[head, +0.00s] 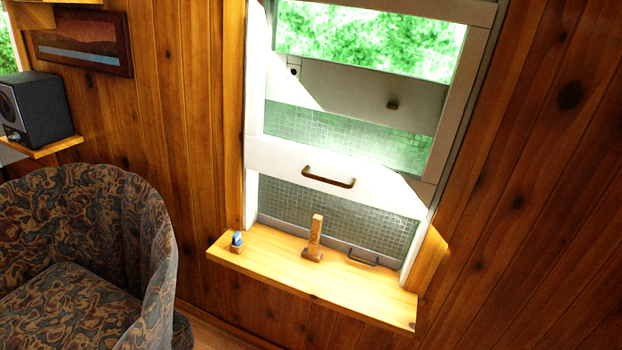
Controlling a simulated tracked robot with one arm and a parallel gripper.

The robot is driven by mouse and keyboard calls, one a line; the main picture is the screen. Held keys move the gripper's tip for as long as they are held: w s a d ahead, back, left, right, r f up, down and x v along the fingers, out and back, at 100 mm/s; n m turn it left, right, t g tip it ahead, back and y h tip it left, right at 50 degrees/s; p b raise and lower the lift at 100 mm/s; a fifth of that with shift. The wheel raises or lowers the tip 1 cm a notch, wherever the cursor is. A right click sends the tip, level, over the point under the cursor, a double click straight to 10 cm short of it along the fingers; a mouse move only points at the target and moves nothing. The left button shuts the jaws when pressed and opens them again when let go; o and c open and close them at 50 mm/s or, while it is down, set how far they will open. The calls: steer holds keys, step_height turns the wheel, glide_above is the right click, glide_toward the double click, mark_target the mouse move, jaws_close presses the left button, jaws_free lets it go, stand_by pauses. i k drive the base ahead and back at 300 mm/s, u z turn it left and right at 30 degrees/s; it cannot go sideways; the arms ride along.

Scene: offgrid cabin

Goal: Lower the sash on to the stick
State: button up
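The white window sash (280,160) is raised part way in its frame, with a bronze pull handle (329,177) on its bottom rail. Below it is an open gap backed by a mesh screen (340,216). A short wooden stick (315,235) stands upright on a small dark base on the wooden sill (270,258), near the middle of the opening. The top of the stick appears below the sash's bottom rail and apart from it. My gripper does not show in the head view.
A small blue item in a wooden holder (236,242) sits at the sill's left end. A dark handle (363,262) is at the screen's bottom right. A patterned armchair (75,260) fills the lower left. A speaker (38,108) stands on a shelf.

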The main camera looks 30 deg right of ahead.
mark_target(402, 192)
steer(key=i, duration=0.95)
steer(key=z, duration=0.05)
